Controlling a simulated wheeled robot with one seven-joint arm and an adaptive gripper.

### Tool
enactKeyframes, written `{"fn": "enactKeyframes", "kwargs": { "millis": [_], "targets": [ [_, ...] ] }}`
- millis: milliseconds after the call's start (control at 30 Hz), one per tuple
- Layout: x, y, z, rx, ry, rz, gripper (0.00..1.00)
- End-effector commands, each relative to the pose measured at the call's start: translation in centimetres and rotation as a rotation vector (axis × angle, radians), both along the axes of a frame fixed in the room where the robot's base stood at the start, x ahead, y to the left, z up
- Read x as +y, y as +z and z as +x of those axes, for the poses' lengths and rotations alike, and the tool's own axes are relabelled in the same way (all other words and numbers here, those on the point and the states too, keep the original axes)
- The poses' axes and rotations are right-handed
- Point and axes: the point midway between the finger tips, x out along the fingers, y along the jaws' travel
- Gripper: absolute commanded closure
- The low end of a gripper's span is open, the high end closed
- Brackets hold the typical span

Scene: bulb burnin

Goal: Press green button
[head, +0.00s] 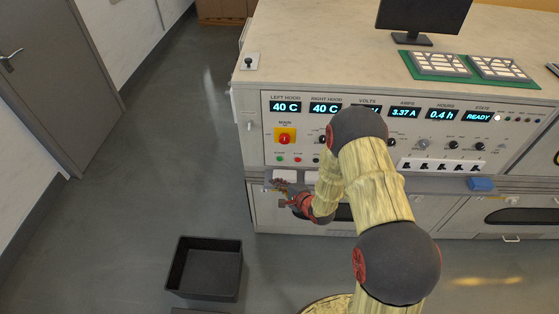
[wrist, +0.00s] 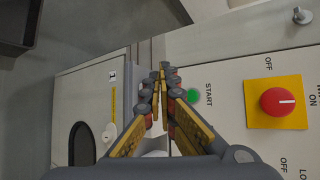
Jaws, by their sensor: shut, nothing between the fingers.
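The green button (head: 279,159) is on the lower left of the white control panel, left of a red button (head: 297,160). In the wrist view the green button (wrist: 193,96) is labelled START and sits just right of my gripper's right finger, partly close to its edge. My gripper (head: 278,184) is shut and empty, in front of the ledge below the panel in the head view. In the wrist view its fingertips (wrist: 162,70) meet over the ledge, beside the button. I cannot tell whether the finger touches the panel.
A yellow plate with a red rotary knob (head: 285,138) is above the buttons. It also shows in the wrist view (wrist: 278,102). A black bin (head: 179,266) stands on the floor at left. A blue block (head: 481,184) lies on the ledge at right.

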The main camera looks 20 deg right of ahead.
Motion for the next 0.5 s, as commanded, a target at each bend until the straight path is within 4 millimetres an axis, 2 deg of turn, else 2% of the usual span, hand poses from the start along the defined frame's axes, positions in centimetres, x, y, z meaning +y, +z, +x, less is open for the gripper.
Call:
{"fn": "enactKeyframes", "kwargs": {
  "millis": [167,500],
  "targets": [
    [-0.4,-0.1,1.3,0.000,0.000,0.000,1.00],
    [-1.9,-0.2,5.5,-0.001,-0.001,-0.001,1.00]
  ]
}}
